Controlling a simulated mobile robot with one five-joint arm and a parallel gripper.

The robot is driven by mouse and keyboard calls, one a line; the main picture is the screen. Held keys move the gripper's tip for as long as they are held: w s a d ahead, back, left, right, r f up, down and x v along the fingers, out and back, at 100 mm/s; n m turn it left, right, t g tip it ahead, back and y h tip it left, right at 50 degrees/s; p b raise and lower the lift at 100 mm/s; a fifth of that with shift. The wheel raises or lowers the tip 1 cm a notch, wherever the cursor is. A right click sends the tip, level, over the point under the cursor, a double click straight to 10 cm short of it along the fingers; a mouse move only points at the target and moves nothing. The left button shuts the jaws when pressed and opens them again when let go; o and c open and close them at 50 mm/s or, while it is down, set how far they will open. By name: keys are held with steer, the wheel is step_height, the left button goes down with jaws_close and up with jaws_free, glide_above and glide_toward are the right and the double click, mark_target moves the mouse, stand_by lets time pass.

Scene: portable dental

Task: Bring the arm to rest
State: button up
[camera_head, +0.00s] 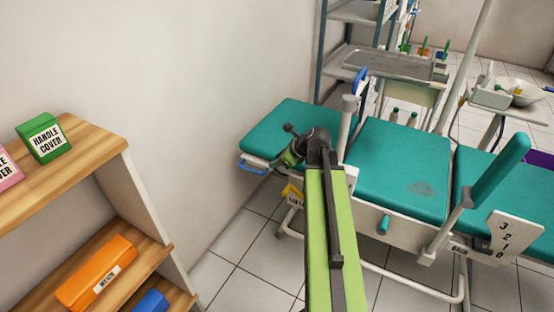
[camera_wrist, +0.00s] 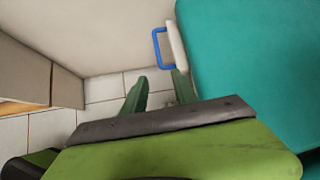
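My gripper (camera_wrist: 160,88) shows in the wrist view with its two dark green fingers apart and nothing between them. Floor tiles and the wall show past the fingertips. In the head view my green arm reaches forward from the bottom edge, and my gripper (camera_head: 290,152) is by the front edge of the chair's teal end cushion (camera_head: 290,122). I cannot tell if it touches the cushion. In the wrist view the teal cushion (camera_wrist: 250,60) fills the right side, close to the right finger.
A blue handle (camera_head: 255,169) sticks out at the cushion's end; it also shows in the wrist view (camera_wrist: 157,48). A wooden shelf (camera_head: 85,140) with a green box (camera_head: 43,138) and an orange box (camera_head: 97,272) stands left. Tiled floor (camera_head: 245,262) lies clear between shelf and chair.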

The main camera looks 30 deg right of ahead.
steer(key=w+a+n+y, duration=0.1)
steer(key=w+a+n, duration=0.25)
steer(key=a, duration=1.05)
steer(key=s+a+f+n+g+h, duration=0.1)
steer(key=s+a+f+n+g, duration=0.25)
steer(key=a+n, duration=0.5)
steer(key=s+a+f+n+g, duration=0.2)
steer(key=s+a+n+g, duration=0.15)
steer(key=a+n, duration=0.5)
steer(key=s+d+n+g+h, duration=0.1)
steer(key=s+d+n+h, duration=0.1)
steer(key=s+n, duration=0.55)
step_height(320, 180, up, 30)
steer(key=w+n+p, duration=0.1)
steer(key=w+p, duration=0.1)
steer(key=p, duration=2.9)
steer(key=shift+n, duration=0.3)
